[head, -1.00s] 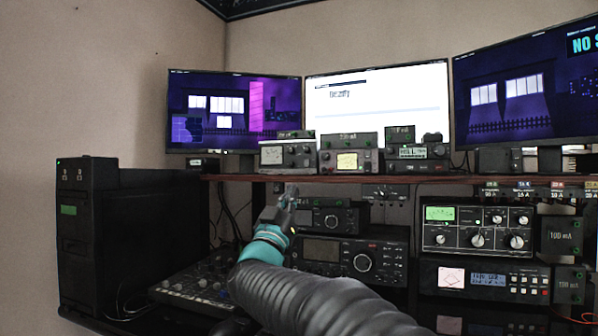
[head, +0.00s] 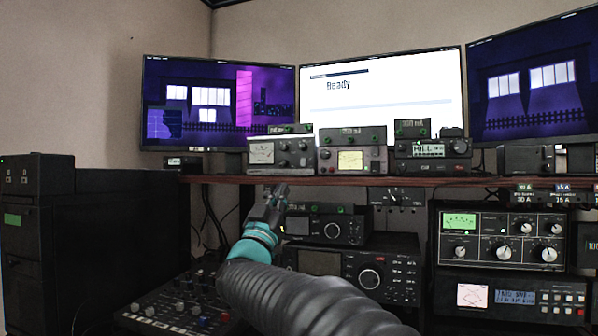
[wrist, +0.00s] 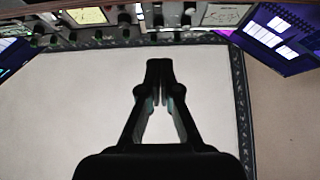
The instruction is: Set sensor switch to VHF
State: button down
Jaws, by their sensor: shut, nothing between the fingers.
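A small dark panel with a rotary switch (head: 393,196) hangs under the shelf's edge, right of the middle. It may be the sensor switch, but its labels are too small to read and I cannot tell its setting. My gripper (head: 279,190) points up just below the shelf edge, left of that panel and apart from it in the picture. In the wrist view my gripper (wrist: 159,66) has its fingertips together with nothing between them.
A wooden shelf (head: 330,181) carries meters and small radios under three monitors. Below it stand a radio (head: 350,270), a tuner with several knobs (head: 500,238) and a mixer (head: 180,305). A dark cabinet (head: 110,235) fills the left.

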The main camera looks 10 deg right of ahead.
aim_at(303, 161)
jog(key=x, duration=0.3)
jog(key=f+p+x, duration=0.1)
jog(key=x, duration=0.3)
jog(key=w+p+x, duration=0.1)
jog(key=x, duration=0.3)
jog(key=shift+w+d+f, duration=0.2)
jog(key=shift+w+d, duration=0.05)
jog(key=shift+d, duration=0.25)
jog(key=shift+w+d, duration=0.25)
jog(key=shift+w, duration=0.15)
